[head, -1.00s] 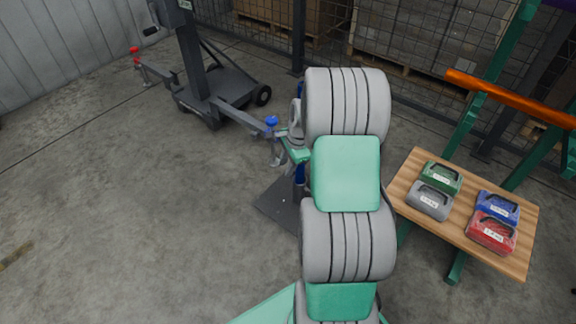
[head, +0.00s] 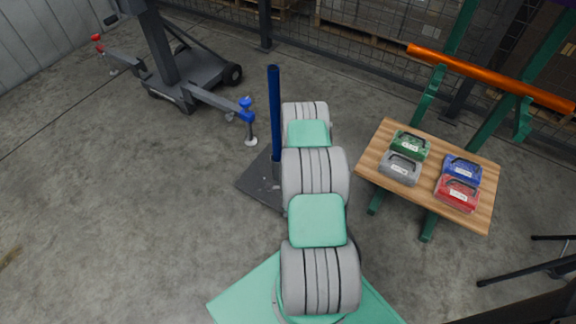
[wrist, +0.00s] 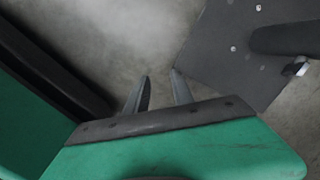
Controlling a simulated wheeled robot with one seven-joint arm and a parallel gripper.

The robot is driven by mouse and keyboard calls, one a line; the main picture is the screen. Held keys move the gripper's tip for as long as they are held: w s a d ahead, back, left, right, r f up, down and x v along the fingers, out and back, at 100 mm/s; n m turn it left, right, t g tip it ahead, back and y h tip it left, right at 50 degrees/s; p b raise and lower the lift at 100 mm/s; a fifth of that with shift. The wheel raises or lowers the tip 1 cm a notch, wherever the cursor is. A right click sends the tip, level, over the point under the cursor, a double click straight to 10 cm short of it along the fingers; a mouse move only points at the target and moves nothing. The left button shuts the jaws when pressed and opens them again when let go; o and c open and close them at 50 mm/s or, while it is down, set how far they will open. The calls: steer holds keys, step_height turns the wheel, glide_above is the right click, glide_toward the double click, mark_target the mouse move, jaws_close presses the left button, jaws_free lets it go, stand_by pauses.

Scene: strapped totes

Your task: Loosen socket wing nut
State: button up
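A blue post (head: 275,110) stands upright in a grey socket (head: 277,172) on a dark base plate (head: 256,186). In the wrist view the plate (wrist: 225,50) fills the upper right, with a dark tube (wrist: 285,39) that seems to be the socket. A small shiny metal piece, apparently the wing nut (wrist: 298,68), sticks out beside that tube. My gripper (wrist: 160,75) shows two dark fingers apart with nothing between them. It is open, left of the plate and away from the nut. In the head view my arm hides the gripper.
A dark wheeled stand (head: 190,75) has a foot with a blue knob (head: 246,108) left of the post. The floor at left is clear.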

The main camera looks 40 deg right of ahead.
steer(key=w+d+r+m+t+h, duration=0.5)
steer(key=w+d+m, duration=0.1)
steer(key=w+d, duration=0.55)
steer(key=b+x, duration=0.1)
steer(key=x, duration=0.1)
steer(key=b+x, duration=0.1)
steer(key=x, duration=0.1)
steer(key=b+x, duration=0.1)
steer(key=x, duration=0.2)
steer(key=shift+w+a, duration=0.2)
steer(key=shift+a, duration=0.05)
steer(key=shift+w+d+f+b, duration=0.15)
steer(key=shift+w+b, duration=0.1)
steer(key=shift+b, duration=0.05)
jaws_close()
